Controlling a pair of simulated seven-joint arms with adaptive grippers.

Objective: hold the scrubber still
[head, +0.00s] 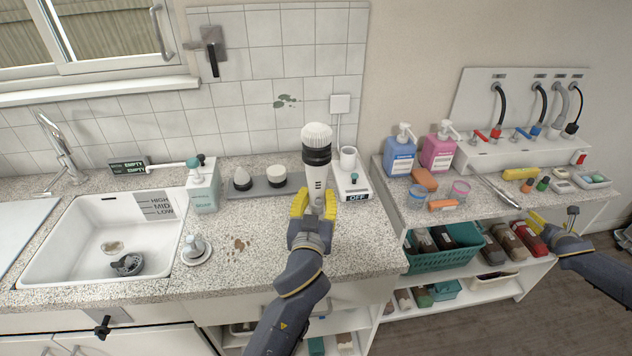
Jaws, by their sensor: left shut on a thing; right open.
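The scrubber (317,160) has a white body, a black collar and a round white brush head. It is upright with the brush head at the top, in front of the tiled wall. My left gripper (314,203) has yellow fingers and is shut on the lower part of the scrubber's handle, above the speckled counter. My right gripper (555,222) is open and empty at the right, beside the front edge of the right-hand shelf unit. Greenish stains (286,100) show on the tiles behind the scrubber.
A white sink (60,240) is at the left, with a soap dispenser (203,185) beside it. A white charging base (352,180) marked OFF stands right of the scrubber. Blue (401,155) and pink (439,150) pump bottles stand on the right unit. A brown stain (239,244) marks clear counter.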

